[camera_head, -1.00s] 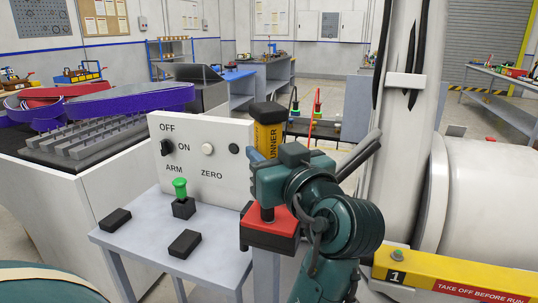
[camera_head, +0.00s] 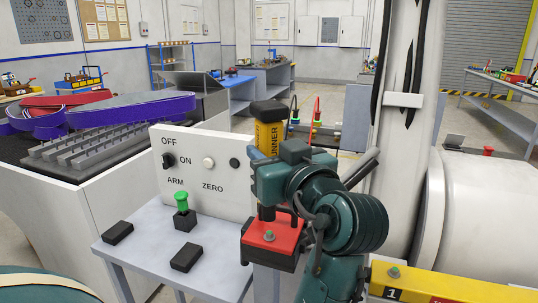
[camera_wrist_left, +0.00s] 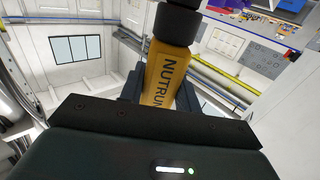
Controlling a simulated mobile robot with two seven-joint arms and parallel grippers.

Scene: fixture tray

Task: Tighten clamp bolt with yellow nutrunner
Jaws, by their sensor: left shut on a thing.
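The yellow nutrunner (camera_head: 269,138) with black ends stands upright in the head view. My left gripper (camera_head: 262,158) is shut around its yellow body, which also fills the middle of the left wrist view (camera_wrist_left: 170,78). The nutrunner's black lower end is just above or behind a small bolt (camera_head: 269,236) on a red block (camera_head: 284,243); any gap is hard to judge. Another bolt (camera_head: 394,271) is on the yellow bar (camera_head: 432,290) marked 1, at the lower right. Which bolt is the clamp bolt is not clear. My right gripper is not in view.
A white switch panel (camera_head: 220,175) and a green knob (camera_head: 182,201) stand on a grey table (camera_head: 140,241) left of the nutrunner. Two black blocks lie there. A large white machine (camera_head: 485,215) fills the right side.

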